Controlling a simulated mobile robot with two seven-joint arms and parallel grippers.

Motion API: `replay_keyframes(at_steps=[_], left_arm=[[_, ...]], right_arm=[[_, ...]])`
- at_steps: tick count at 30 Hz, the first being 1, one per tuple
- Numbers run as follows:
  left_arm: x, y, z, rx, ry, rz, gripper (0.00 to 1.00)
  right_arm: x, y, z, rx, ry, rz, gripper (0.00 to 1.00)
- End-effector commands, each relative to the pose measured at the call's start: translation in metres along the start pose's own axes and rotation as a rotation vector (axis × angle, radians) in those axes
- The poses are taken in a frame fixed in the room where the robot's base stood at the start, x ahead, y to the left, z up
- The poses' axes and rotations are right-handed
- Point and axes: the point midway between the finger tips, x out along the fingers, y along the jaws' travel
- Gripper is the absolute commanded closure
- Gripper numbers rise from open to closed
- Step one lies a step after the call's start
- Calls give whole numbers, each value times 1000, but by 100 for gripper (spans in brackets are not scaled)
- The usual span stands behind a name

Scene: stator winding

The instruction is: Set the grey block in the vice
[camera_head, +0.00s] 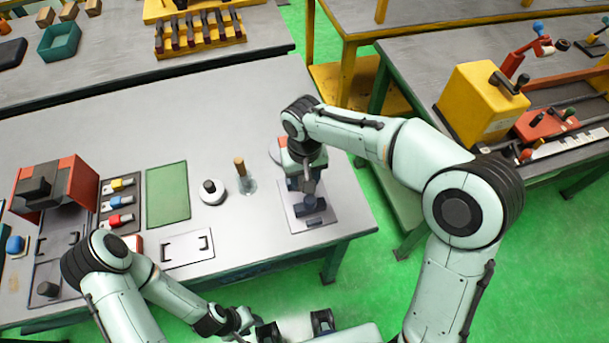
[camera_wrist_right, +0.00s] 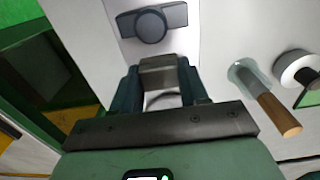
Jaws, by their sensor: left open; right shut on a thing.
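My right gripper (camera_wrist_right: 160,88) is shut on the grey block (camera_wrist_right: 158,72), which shows between its two dark fingers. In the head view the right gripper (camera_head: 303,186) points down over a pale plate at the right end of the bench. The vice (camera_head: 314,204) stands on that plate, partly hidden by the gripper. In the right wrist view the vice (camera_wrist_right: 152,22) is a dark grey bar with a round knob, apart from the block in the picture. The block's height above the plate cannot be told. My left gripper (camera_head: 245,320) is open and empty, near the bench's front edge.
A wooden-handled tool (camera_head: 242,172) and a white round piece with a black knob (camera_head: 211,190) stand left of the vice. A green mat (camera_head: 168,192), coloured pieces (camera_head: 120,202) and a red-and-black machine (camera_head: 60,190) lie further left.

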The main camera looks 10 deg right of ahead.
Motion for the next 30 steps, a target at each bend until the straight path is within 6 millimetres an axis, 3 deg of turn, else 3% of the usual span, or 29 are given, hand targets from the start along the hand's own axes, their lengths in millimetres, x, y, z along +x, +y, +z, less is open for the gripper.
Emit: replay_keyframes(at_steps=[17, 30], left_arm=[[-1, 0, 0, 0, 1, 0, 57], [7, -3, 2, -1, -3, -1, 57]], right_arm=[[0, 0, 1, 0, 0, 0, 87], [12, 0, 1, 0, -1, 0, 87]])
